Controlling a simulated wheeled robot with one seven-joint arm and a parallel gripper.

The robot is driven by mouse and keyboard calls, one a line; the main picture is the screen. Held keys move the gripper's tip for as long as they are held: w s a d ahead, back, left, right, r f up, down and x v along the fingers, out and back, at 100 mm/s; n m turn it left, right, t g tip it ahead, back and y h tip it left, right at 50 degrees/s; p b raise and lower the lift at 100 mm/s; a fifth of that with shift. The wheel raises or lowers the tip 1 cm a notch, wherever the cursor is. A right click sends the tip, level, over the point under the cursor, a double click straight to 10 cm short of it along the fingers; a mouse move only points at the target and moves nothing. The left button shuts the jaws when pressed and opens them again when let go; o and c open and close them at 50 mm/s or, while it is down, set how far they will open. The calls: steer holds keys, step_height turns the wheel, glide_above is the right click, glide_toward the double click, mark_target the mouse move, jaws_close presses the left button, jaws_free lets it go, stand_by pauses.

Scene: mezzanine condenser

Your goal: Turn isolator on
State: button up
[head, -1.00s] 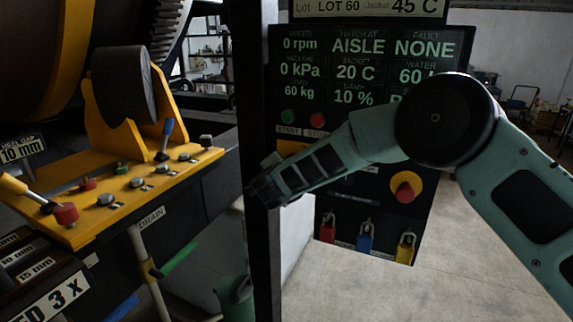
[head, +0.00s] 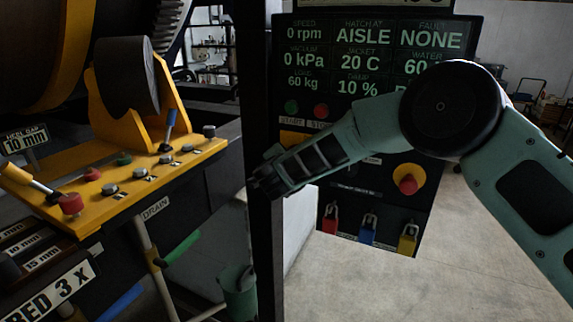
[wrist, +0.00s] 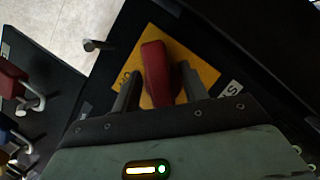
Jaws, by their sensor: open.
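The isolator is a red handle (wrist: 158,75) on a yellow plate (wrist: 204,73) in the wrist view. My gripper (wrist: 160,68) is open, with one dark finger on each side of the red handle. I cannot tell whether the fingers touch it. In the head view my gripper (head: 262,181) is in front of the dark panel's left edge. Part of the yellow plate (head: 292,137) shows above my wrist there; the red handle is hidden.
The dark panel carries green and red buttons, a red stop knob (head: 408,182) and red (head: 330,218), blue (head: 367,229) and yellow (head: 408,240) padlocks. A dark post (head: 262,250) stands close by my gripper. A yellow lever console (head: 120,185) is at left. Open floor lies right.

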steer(key=b+v, duration=0.6)
steer(key=v, duration=1.1)
steer(key=shift+b, duration=0.3)
steer(key=shift+s, duration=0.1)
steer(key=s+f+n+g+y+b, duration=0.1)
steer(key=s+f+n+g+y, duration=0.1)
steer(key=s+n+g+y, duration=0.35)
steer(key=s+f+n+g+y+b, duration=0.1)
steer(key=s+f+n+g+y, duration=0.15)
steer(key=s+n, duration=0.6)
steer(key=s+d+f+n+g+h+b, duration=0.1)
steer(key=s+d+f+n+g+h, duration=0.1)
steer(key=s+d, duration=0.7)
steer(key=s+d+f+n+g+h+b, duration=0.1)
steer(key=s+d+f+g+h, duration=0.3)
steer(key=s+d+f, duration=0.3)
steer(key=s+d, duration=0.3)
steer(key=d, duration=0.2)
steer(key=shift+n+g, duration=0.4)
